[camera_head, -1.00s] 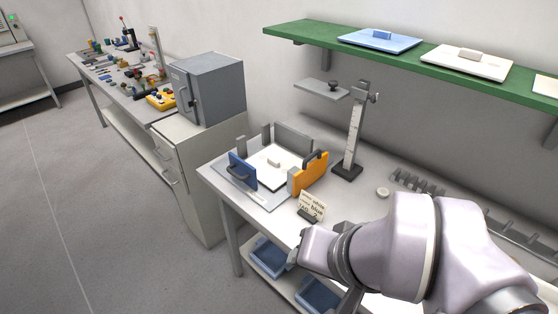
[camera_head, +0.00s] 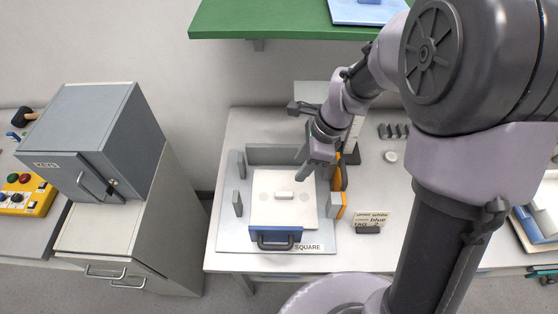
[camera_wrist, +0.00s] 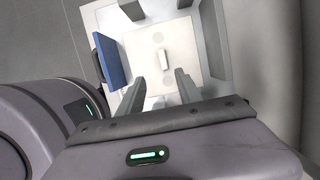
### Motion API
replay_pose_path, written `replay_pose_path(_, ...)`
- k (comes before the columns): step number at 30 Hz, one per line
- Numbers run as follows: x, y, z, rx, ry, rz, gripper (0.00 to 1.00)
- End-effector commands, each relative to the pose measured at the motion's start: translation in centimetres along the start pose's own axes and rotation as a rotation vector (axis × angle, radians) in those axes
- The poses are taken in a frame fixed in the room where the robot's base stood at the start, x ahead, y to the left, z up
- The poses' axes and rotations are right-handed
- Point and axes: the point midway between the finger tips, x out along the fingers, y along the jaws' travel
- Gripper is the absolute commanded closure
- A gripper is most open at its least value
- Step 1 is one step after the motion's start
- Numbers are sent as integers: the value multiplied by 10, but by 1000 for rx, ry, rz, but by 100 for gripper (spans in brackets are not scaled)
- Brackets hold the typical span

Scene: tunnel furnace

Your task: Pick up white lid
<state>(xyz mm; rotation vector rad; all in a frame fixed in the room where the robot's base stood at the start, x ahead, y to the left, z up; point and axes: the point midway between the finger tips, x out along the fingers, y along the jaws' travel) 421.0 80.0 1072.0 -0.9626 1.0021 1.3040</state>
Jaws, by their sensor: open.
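The white lid (camera_head: 268,214) is a flat square plate with a small raised block handle (camera_head: 285,195) in its middle and faint round marks. It lies in the grey square fixture (camera_head: 234,240) on the table. In the wrist view the lid (camera_wrist: 150,75) and its handle (camera_wrist: 163,59) show just beyond my fingers. My gripper (camera_head: 302,170) is above the lid's back right part, pointing down. In the wrist view my gripper (camera_wrist: 160,85) has its two fingers apart with nothing between them. The exact height over the lid is hard to judge.
A blue plate with a black handle (camera_head: 275,236) stands at the fixture's front, an orange one (camera_head: 338,200) at its right. Grey blocks (camera_head: 280,153) stand at the back and left. A sign (camera_head: 371,219) is at the right. The green shelf (camera_head: 270,20) overhangs behind.

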Motion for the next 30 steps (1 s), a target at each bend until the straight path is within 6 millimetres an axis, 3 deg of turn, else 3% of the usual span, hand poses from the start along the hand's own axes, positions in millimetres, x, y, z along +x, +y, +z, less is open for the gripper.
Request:
replay_pose_path(3,43,2,-3,-2,1,6,58)
replay_pose_path(9,96,1,-2,-5,1,4,58)
replay_pose_path(17,122,-2,-3,-4,1,2,58)
replay_pose_path(23,161,-7,-6,-5,1,3,58)
replay_pose_path(29,161,-7,-5,-5,1,0,58)
replay_pose_path(30,161,-7,-5,-5,1,0,64)
